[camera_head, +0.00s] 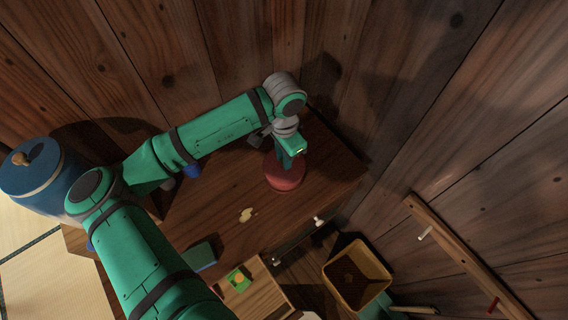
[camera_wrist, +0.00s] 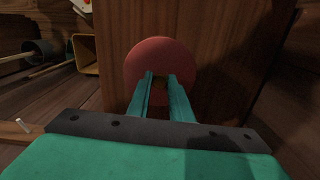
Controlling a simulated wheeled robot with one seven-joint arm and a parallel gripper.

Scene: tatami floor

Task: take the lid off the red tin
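The red tin (camera_head: 286,176) stands on the brown wooden cabinet top near the plank wall. In the wrist view its round red top (camera_wrist: 160,52) faces the camera. My gripper (camera_head: 291,158) is right over the tin and hides part of its top. In the wrist view my gripper's two green fingers (camera_wrist: 161,76) lie across the tin's top with a narrow gap between them. Something brownish shows dimly in that gap; I cannot tell whether it is a lid knob or whether the fingers press on it. I see no gap between lid and tin.
A blue lidded jar (camera_head: 42,178) stands at the far left. A yellow patch (camera_head: 247,214) lies on the cabinet top (camera_head: 225,185). A peg rail (camera_head: 465,255) is on the right wall.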

